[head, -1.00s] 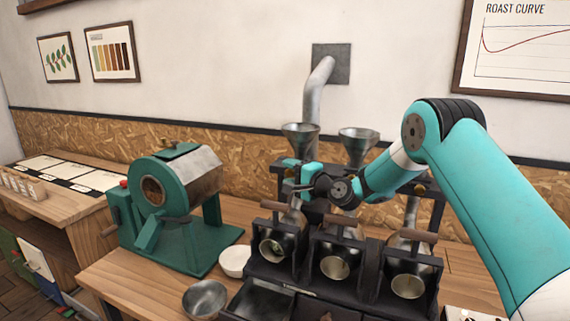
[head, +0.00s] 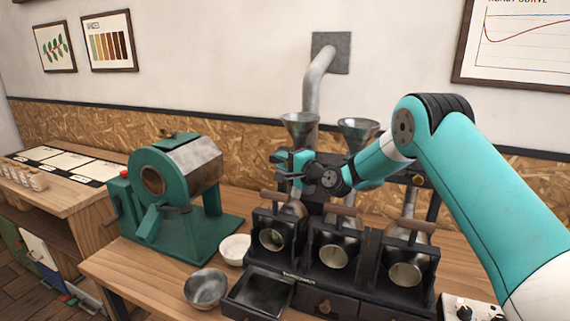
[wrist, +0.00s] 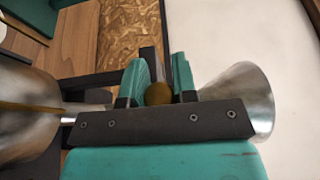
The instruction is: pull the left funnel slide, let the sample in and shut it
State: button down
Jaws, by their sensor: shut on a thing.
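The left funnel (head: 299,122) is a metal cone on the dark rack, above the left roasting drum (head: 272,239). In the wrist view the funnel (wrist: 240,95) lies at the right and the metal drum (wrist: 25,110) at the left. My gripper (head: 287,163) is just below the funnel cone. In the wrist view my gripper (wrist: 157,88) is shut on the round brass knob (wrist: 158,93) of the left slide, a teal finger on either side. The slide itself is mostly hidden behind my gripper, so I cannot tell how far it is out.
The middle funnel (head: 358,131) stands close to the right, partly behind my arm. Wooden-handled middle (head: 334,256) and right (head: 404,274) drums sit beside the left one. A green roaster (head: 180,190), a white bowl (head: 236,248), a metal bowl (head: 205,287) and an open tray (head: 261,292) are left and in front.

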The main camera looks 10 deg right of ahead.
jog(key=shift+s+a, duration=0.25)
jog(key=shift+s, duration=0.15)
jog(key=c, duration=0.9)
grip_release()
